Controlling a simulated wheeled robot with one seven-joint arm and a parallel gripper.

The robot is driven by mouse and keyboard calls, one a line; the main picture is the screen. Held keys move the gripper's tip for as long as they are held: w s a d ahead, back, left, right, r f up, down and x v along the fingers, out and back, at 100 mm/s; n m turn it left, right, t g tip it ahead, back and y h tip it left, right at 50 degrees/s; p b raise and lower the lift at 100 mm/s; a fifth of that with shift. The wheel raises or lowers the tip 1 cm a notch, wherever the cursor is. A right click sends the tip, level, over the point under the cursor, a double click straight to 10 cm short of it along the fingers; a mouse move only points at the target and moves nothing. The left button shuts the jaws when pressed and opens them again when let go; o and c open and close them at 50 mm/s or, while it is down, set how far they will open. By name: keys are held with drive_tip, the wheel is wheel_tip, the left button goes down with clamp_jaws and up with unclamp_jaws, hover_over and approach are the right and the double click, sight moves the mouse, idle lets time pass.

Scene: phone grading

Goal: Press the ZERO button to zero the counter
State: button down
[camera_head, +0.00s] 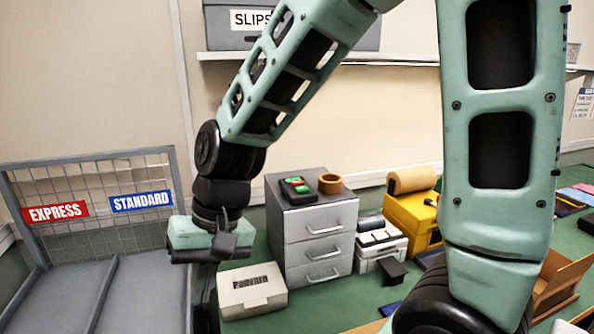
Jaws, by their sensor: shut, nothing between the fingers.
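My gripper (204,292) hangs from the arm at left centre, in front of the grey bins and left of the white box. Its dark fingers point down, look closed with nothing between them, and run towards the bottom edge of the picture. I cannot make out a ZERO label anywhere. My arm hides part of the bench and wall.
A white box (251,291) stands on the green bench before the cabinet. A brown tape ring (330,183) sits on the cabinet. A white machine (379,240) and a yellow dispenser (410,219) stand to its right. EXPRESS (55,212) and STANDARD (141,201) signs hang on mesh at left.

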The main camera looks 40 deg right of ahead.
drive_tip(key=w+d+r+m+t+y+p, duration=0.1)
drive_tip(key=w+d+r+m+t+p, duration=0.2)
drive_tip(key=w+d+m, duration=0.4)
drive_tip(key=w+d+r+m+t+p, duration=0.2)
drive_tip(key=w+d+r+m, duration=0.25)
drive_tip(key=w+d, duration=0.45)
drive_tip(key=w+d+r+m+t+h+p, duration=0.1)
drive_tip(key=d+m, duration=0.4)
drive_tip(key=d, duration=0.6)
drive_tip(key=w+d+r+m+t+h+p, duration=0.1)
drive_tip(key=d+m, duration=0.4)
drive_tip(key=d, duration=0.7)
drive_tip(key=shift+w+r+t+p, duration=0.25)
drive_tip(key=shift+r+t+p, duration=0.15)
drive_tip(key=shift+t+p, duration=0.5)
drive_tip(key=b, duration=0.6)
hover_over(301, 183)
wheel_tip(301, 183, down, 8)
drive_tip(key=shift+d+r, duration=0.1)
drive_tip(key=shift+r, duration=0.05)
drive_tip(key=shift+f+b, duration=0.55)
drive_tip(key=shift+b, duration=0.15)
drive_tip(key=shift+f, duration=0.1)
